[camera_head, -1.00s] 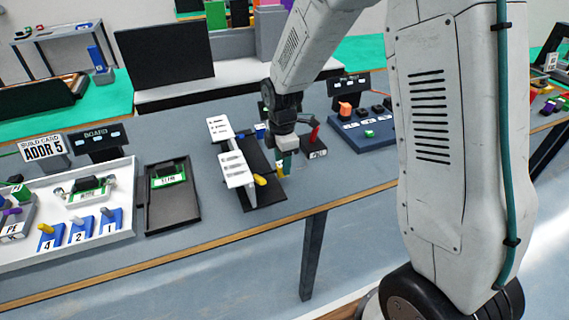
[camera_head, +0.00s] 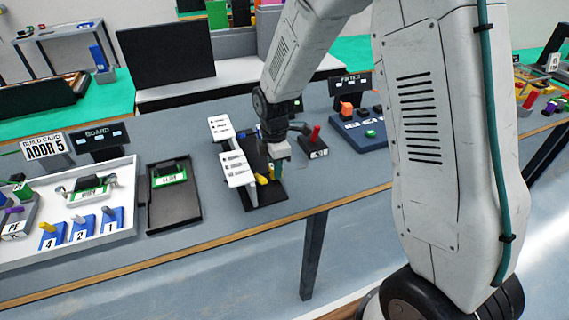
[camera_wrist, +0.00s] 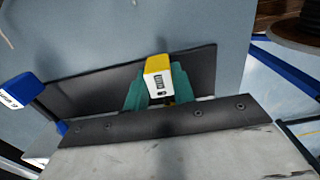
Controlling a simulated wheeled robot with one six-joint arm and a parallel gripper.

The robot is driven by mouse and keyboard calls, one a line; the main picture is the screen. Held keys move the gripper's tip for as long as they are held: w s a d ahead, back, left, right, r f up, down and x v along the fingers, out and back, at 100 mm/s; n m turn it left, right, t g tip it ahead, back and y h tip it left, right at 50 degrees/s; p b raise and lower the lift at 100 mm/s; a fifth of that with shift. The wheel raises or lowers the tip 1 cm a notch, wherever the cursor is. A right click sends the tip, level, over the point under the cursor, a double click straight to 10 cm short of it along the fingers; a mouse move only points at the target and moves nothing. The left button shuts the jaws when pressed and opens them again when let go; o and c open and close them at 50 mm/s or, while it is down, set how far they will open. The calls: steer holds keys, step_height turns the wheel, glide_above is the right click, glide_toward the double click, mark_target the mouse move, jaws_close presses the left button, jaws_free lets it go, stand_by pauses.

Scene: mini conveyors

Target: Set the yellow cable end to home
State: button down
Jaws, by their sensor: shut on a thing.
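The yellow cable end (camera_wrist: 158,66), a yellow block with a white face and dark slots, sits between the teal fingers of my gripper (camera_wrist: 160,92) in the wrist view. My gripper is shut on it. In the head view my gripper (camera_head: 277,170) is low over the right side of a black fixture (camera_head: 262,194) with white labelled plates (camera_head: 237,168). A small yellow piece (camera_head: 261,179) shows just left of the fingers; I cannot tell whether it is part of the held cable end. A blue block with a white label (camera_wrist: 16,92) is at the left of the wrist view.
A black box with a red lever (camera_head: 314,146) stands close right of my gripper. A dark blue panel (camera_head: 364,134) with buttons is farther right. A black tray with a green board (camera_head: 168,181) and a white tray (camera_head: 122,226) are left. The table front is clear.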

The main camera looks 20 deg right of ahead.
steer(key=shift+a, duration=0.15)
steer(key=c, duration=1.2)
jaws_free()
steer(key=shift+a, duration=0.2)
steer(key=shift+o, duration=0.2)
steer(key=shift+d, duration=0.1)
steer(key=shift+r, duration=0.15)
step_height(320, 180, up, 8)
steer(key=shift+f, duration=0.2)
